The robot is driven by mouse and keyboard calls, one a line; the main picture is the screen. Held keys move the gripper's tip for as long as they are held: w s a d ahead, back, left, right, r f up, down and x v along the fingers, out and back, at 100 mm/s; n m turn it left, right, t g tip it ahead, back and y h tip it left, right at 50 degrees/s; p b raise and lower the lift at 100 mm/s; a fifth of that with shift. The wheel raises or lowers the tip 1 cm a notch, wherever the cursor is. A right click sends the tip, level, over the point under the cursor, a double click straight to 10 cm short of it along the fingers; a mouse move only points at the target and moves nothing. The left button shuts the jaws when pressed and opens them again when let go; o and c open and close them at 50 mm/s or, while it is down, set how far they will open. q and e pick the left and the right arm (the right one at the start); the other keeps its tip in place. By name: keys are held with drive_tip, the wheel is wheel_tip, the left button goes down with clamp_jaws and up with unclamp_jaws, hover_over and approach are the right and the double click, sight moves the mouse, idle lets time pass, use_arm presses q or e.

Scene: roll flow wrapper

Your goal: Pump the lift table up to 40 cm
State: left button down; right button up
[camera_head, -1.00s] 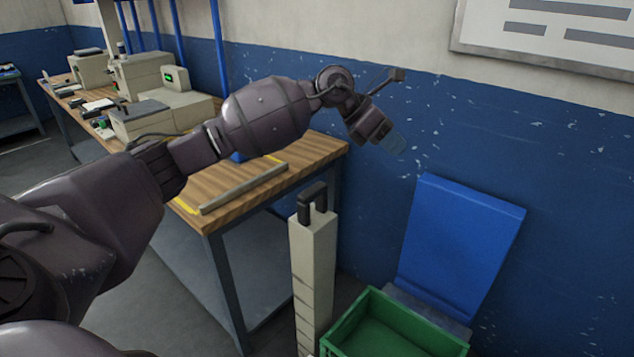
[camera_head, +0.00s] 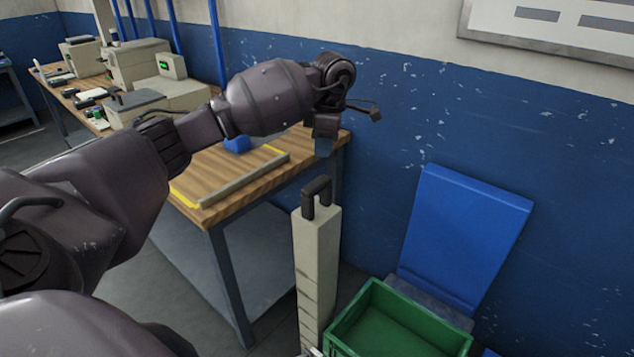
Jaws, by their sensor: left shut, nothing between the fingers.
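My left gripper (camera_head: 323,148) hangs from the bent wrist of my left arm, pointing down, above and slightly behind the black handle. It is small in the picture; its jaws are shut and empty. The black loop handle (camera_head: 317,196) stands on top of a beige upright post (camera_head: 318,250). The gripper appears apart from it. I cannot tell for sure whether this post belongs to the lift table. No lift platform or height scale can be made out.
A green crate (camera_head: 345,325) stands right of the post at the bottom edge. A blue panel (camera_head: 465,230) leans near the blue wall. A wooden workbench (camera_head: 225,180) with a grey bar (camera_head: 245,180) stands left of the post, with beige machines (camera_head: 140,68) farther back.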

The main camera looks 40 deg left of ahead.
sight(319, 182)
drive_tip(key=shift+s, duration=0.2)
use_arm(q)
drive_tip(key=shift+f, duration=0.15)
wheel_tip(319, 182, down, 5)
drive_tip(key=shift+s+a+b, duration=0.15)
drive_tip(key=shift+b, duration=0.9)
drive_tip(key=shift+a+f, duration=0.1)
drive_tip(key=shift+f, duration=0.55)
drive_tip(key=shift+f+b, duration=0.2)
drive_tip(key=shift+b, duration=0.1)
use_arm(e)
wheel_tip(319, 182, down, 3)
drive_tip(key=shift+w+a+r, duration=0.1)
drive_tip(key=shift+a+r, duration=0.05)
